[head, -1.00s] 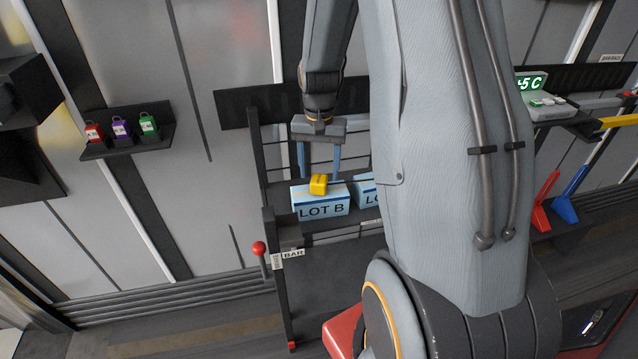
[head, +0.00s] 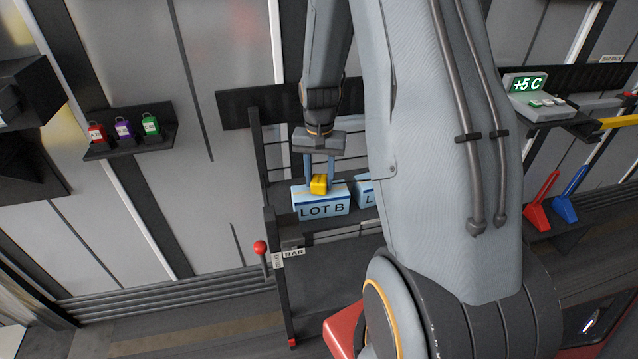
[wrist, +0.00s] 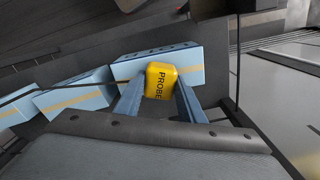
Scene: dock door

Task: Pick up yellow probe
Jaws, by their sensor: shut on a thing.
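The yellow probe (head: 319,184) is a small block at the top of the blue LOT B box (head: 322,207) in the head view. In the wrist view the probe (wrist: 160,81) shows the word PROBE on its face. My gripper (head: 319,182) points down over the box with its two blue fingers on either side of the probe, shut on it. In the wrist view my gripper (wrist: 160,92) has a finger against each side of the probe. Whether the probe still touches the box cannot be told.
A second blue box (head: 365,190) stands right of LOT B, partly hidden by my arm. A red-knobbed lever (head: 260,248) stands at the rack's left front. A +5 C display (head: 527,84) is at right.

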